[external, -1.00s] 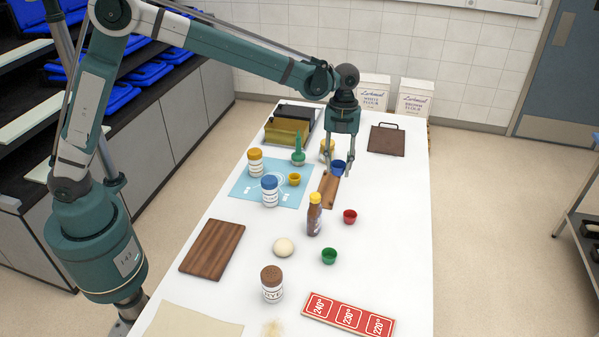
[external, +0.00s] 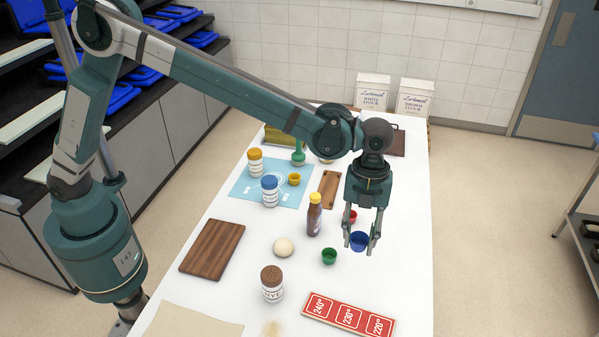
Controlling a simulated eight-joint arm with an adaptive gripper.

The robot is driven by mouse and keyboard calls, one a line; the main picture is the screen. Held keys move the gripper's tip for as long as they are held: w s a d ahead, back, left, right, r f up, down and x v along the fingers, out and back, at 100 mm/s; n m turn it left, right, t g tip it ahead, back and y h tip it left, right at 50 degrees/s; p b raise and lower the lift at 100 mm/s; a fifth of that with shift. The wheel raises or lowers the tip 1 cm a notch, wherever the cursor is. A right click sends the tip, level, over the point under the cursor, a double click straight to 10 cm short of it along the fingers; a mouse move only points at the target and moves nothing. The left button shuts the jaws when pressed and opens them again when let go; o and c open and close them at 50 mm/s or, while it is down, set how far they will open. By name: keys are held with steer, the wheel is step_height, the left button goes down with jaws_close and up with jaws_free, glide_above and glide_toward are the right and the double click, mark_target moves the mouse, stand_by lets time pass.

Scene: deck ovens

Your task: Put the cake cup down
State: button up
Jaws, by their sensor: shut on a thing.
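A blue cake cup (external: 359,241) is between the fingers of my gripper (external: 359,243), which is shut on it. The gripper points down over the right part of the white table (external: 405,215). I cannot tell for sure whether the cup touches the table. A green cup (external: 329,256) stands to its lower left. A red cup (external: 351,216) is behind it, partly hidden by my gripper. A yellow cup (external: 294,179) stands on the blue mat (external: 244,188).
A brown sauce bottle (external: 314,215) and a dough ball (external: 284,247) are left of the gripper. A red temperature sign (external: 349,315) lies in front. A small wooden board (external: 329,188) lies behind. The table's right strip is clear.

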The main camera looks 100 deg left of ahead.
glide_above(348, 318)
step_height(348, 318, down, 11)
steer(key=shift+a, duration=0.25)
stand_by(0.3)
steer(key=shift+f, duration=3.15)
steer(key=shift+f, duration=0.1)
steer(key=shift+f, duration=1.75)
steer(key=shift+f, duration=0.15)
